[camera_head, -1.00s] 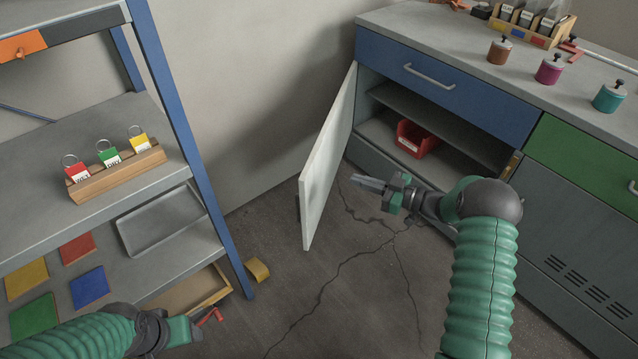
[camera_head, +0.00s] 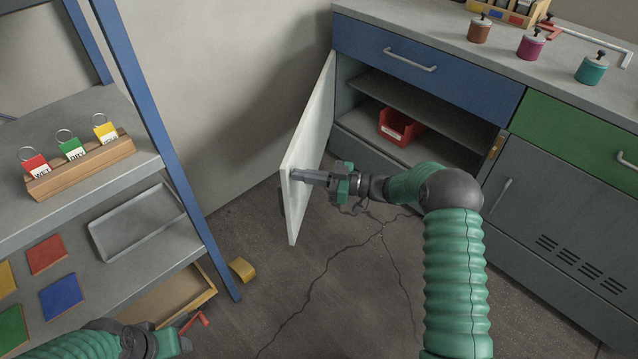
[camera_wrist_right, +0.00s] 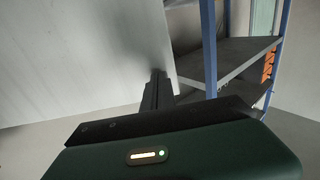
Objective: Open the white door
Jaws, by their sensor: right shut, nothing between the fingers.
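The white door (camera_head: 312,141) stands swung wide open from the cabinet under the blue drawer. It also shows in the right wrist view (camera_wrist_right: 90,60) as a pale panel at the left. My right gripper (camera_head: 297,175) is shut and empty, its fingertips at the inner face of the door near the free edge. In the right wrist view its dark fingers (camera_wrist_right: 157,88) point at the door's edge; I cannot tell whether they touch. My left gripper (camera_head: 185,335) is at the bottom left, by the lower shelf; its fingers are too unclear to judge.
The open cabinet holds a red bin (camera_head: 400,128). The cracked floor (camera_head: 330,280) between is clear.

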